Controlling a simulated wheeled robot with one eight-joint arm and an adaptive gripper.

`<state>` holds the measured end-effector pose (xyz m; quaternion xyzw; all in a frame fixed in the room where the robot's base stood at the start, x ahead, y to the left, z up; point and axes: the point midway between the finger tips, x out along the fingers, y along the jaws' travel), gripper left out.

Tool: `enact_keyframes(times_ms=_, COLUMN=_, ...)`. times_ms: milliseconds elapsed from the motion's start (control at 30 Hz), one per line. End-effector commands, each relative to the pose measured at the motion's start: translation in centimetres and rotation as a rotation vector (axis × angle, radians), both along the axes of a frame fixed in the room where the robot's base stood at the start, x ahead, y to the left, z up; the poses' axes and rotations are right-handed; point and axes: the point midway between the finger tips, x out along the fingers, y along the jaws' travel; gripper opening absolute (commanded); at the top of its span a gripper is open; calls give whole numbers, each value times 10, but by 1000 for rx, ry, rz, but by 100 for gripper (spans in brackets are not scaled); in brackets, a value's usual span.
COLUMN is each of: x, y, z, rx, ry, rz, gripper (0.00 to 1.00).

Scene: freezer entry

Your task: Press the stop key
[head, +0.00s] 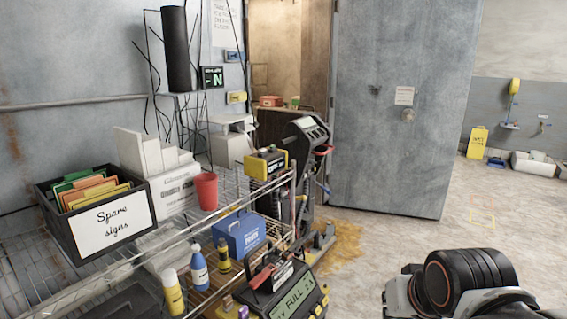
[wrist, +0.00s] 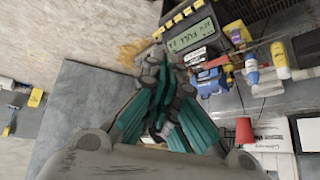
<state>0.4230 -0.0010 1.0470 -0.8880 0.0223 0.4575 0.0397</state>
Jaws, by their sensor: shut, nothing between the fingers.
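A dark charger-like unit (head: 285,292) with a lit display reading "FULL" stands low on the wire rack in the head view, with yellow keys along its edge. In the wrist view the same unit's display (wrist: 190,36) shows at the top, with a row of yellow keys (wrist: 180,18) above it. I cannot read which key is the stop key. My gripper (wrist: 163,68) has teal-lined fingers and is shut and empty. In the picture its tips lie just below and left of the display; I cannot tell the gap. The head view shows only my arm at the lower right.
The wire rack holds a sign box (head: 100,215), a red cup (head: 206,191), a blue case (head: 239,233), bottles (head: 199,267) and a yellow-black device (head: 265,163).

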Motion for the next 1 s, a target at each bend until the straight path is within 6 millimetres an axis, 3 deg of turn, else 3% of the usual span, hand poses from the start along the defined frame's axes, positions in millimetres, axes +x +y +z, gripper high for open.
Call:
enact_keyframes(times_ms=100, x=-30, y=1, z=-8, rx=-23, ry=-1, rz=35, gripper=0)
enact_keyframes(times_ms=300, x=-54, y=1, z=-16, rx=-46, ry=-2, rz=70, gripper=0)
enact_keyframes(times_ms=1000, x=-54, y=1, z=-16, rx=-38, ry=3, rz=60, gripper=0)
